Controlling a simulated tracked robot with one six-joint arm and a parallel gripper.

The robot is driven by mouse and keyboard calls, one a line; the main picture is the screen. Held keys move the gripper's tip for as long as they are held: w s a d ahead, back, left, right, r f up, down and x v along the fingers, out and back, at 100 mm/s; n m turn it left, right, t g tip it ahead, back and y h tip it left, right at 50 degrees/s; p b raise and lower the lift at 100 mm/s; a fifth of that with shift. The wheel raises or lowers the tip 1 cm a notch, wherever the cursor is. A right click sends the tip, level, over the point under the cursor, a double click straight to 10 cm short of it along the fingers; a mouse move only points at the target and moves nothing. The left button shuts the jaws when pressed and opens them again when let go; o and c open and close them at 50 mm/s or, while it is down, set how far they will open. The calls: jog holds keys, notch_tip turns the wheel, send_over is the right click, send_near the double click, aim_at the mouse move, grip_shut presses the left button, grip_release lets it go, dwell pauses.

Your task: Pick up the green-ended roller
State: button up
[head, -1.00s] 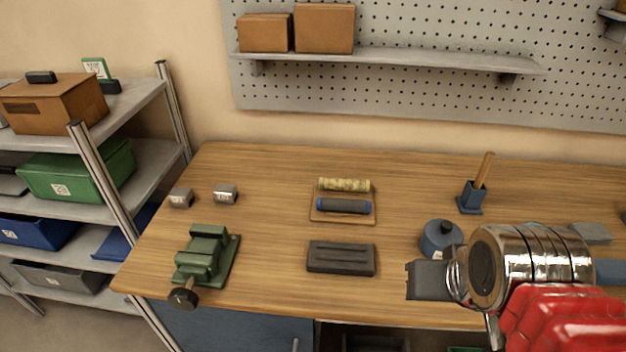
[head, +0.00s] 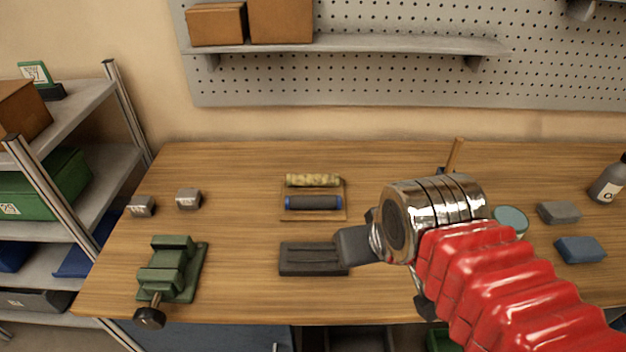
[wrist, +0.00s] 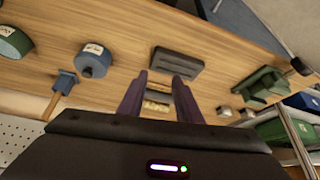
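A pale yellow, mottled roller (head: 313,180) lies at the back of a small wooden tray (head: 286,216). A dark roller with blue ends (head: 313,202) lies in front of it on the tray. I cannot make out green ends on either one. In the wrist view, the pale roller (wrist: 155,106) shows between my fingers, at a distance. My gripper (wrist: 160,77) is open and empty, its two fingers apart. In the head view my arm's dark end is right of and nearer than the tray, overlapping the right end of a black block; the fingertips are not clear there.
The black slotted block (head: 308,259) lies in front of the tray. A green vise (head: 172,272) and two small grey blocks stand left.

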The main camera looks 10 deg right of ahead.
jog(key=o, duration=0.5)
jog(key=shift+w+r, duration=0.35)
jog(key=shift+c, duration=0.2)
jog(key=shift+o, duration=0.3)
jog(key=w+r+m+g, duration=0.1)
jog(key=w+r+m, duration=0.4)
jog(key=w, duration=0.3)
jog(key=shift+w+a, duration=0.3)
jog(key=m+g, duration=0.5)
jog(key=m, duration=1)
send_over(315, 176)
notch_tip(315, 176, down, 7)
jog(key=shift+r, duration=0.2)
jog(key=shift+f, duration=0.15)
notch_tip(315, 176, down, 8)
jog(key=shift+w+f, duration=0.1)
jog(key=shift+f, duration=0.05)
